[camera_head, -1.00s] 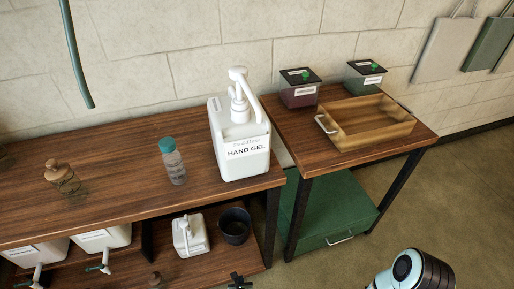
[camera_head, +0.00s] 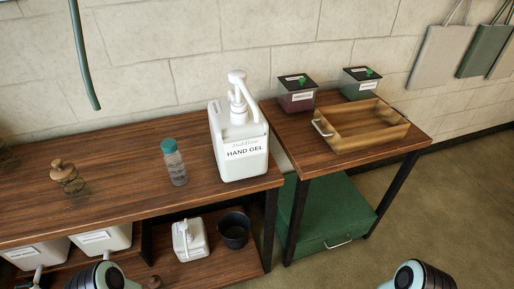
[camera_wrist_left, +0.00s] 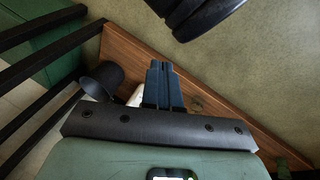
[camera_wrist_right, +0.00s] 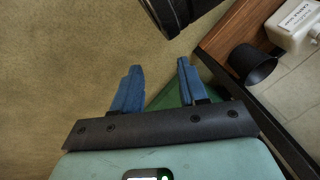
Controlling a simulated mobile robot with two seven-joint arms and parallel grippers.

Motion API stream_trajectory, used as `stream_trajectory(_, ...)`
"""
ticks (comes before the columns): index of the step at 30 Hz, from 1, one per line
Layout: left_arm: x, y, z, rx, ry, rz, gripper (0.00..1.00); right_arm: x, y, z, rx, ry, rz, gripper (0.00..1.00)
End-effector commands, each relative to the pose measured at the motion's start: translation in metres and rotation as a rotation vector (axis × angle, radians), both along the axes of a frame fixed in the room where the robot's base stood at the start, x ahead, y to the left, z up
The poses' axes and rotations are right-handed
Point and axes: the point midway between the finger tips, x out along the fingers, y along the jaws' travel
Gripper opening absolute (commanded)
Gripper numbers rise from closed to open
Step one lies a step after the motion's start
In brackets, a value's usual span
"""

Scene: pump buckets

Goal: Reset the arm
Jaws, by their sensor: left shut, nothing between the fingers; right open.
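My left gripper (camera_wrist_left: 163,78) shows in the left wrist view with its two dark blue fingers closed together and nothing between them. Behind it are the wooden lower shelf (camera_wrist_left: 122,48) and a dark cup (camera_wrist_left: 103,78). My right gripper (camera_wrist_right: 158,82) shows in the right wrist view with its fingers spread apart and empty. Behind it lie the floor and part of a green surface. In the head view only rounded parts of my left arm (camera_head: 103,277) and right arm (camera_head: 416,276) show at the bottom edge. Neither gripper is visible there.
A wooden bench carries a white hand gel pump bottle (camera_head: 240,145), a clear bottle (camera_head: 175,165) and a brown-topped jar (camera_head: 66,178). A side table holds a wooden tray (camera_head: 350,142) and two lidded boxes. A white jug (camera_head: 189,240) and dark cup (camera_head: 235,231) stand below.

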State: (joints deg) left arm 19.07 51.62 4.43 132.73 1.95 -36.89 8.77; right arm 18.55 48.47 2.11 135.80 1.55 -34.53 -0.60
Motion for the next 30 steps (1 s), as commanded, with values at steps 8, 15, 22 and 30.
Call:
stream_trajectory(8,-0.05,-0.001,0.071,0.022,0.09,-0.205,0.0,-0.03,0.014,0.06,0.037,0.073,0.031,0.43)
stream_trajectory(15,-0.089,-0.02,0.143,-0.041,0.206,-0.254,0.0,-0.07,0.033,0.132,0.09,0.197,0.077,0.43)
stream_trajectory(22,-0.112,-0.035,0.203,-0.096,0.305,-0.298,0.0,-0.094,0.048,0.192,0.135,0.302,0.119,0.43)
stream_trajectory(30,-0.118,-0.04,0.22,-0.113,0.339,-0.312,0.0,-0.1,0.052,0.209,0.149,0.336,0.133,0.43)
